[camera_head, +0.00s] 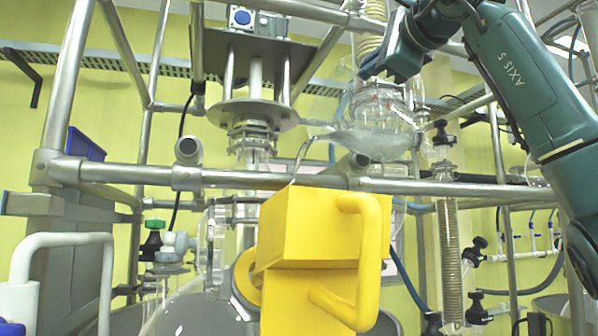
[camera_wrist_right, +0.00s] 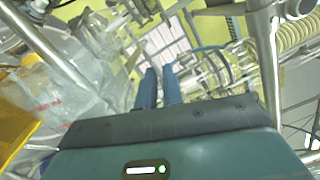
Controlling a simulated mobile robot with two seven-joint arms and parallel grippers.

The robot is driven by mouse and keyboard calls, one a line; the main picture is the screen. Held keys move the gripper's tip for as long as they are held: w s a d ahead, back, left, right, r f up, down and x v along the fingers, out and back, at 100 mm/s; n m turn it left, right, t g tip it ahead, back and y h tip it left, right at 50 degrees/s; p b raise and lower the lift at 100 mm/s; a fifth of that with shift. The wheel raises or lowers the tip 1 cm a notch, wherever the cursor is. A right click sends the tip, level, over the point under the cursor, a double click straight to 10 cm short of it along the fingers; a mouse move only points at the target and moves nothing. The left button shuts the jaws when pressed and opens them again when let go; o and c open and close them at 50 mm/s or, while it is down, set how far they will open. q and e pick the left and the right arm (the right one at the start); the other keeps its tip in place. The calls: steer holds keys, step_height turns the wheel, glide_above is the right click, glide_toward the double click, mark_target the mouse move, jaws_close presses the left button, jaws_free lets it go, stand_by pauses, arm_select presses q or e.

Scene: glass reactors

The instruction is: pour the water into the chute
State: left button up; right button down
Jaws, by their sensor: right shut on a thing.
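My right gripper (camera_head: 392,65) is shut at the upper right, above the yellow chute. It holds a clear glass beaker (camera_head: 388,128) with red markings, tipped to the left with water in it. A thin curved stream of water (camera_head: 303,152) runs from the beaker's lip down to the top of the yellow chute (camera_head: 315,228). The beaker also shows at the left of the right wrist view (camera_wrist_right: 65,95), near a yellow edge of the chute (camera_wrist_right: 12,125). The blue fingers (camera_wrist_right: 160,86) are close together there; their grip point is partly unclear. My left gripper is not in view.
Metal rails (camera_head: 430,187) cross just behind the chute. A large glass reactor (camera_head: 190,312) stands below it. A metal flange (camera_head: 252,113) and posts stand to the left of the beaker. A white handle (camera_head: 60,240) is at the lower left. A coiled glass condenser (camera_head: 449,250) stands at right.

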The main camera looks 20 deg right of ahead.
steer(key=shift+s+a+r+n, duration=0.2)
steer(key=shift+a+r+n, duration=0.3)
steer(key=shift+a, duration=0.3)
stand_by(1.1)
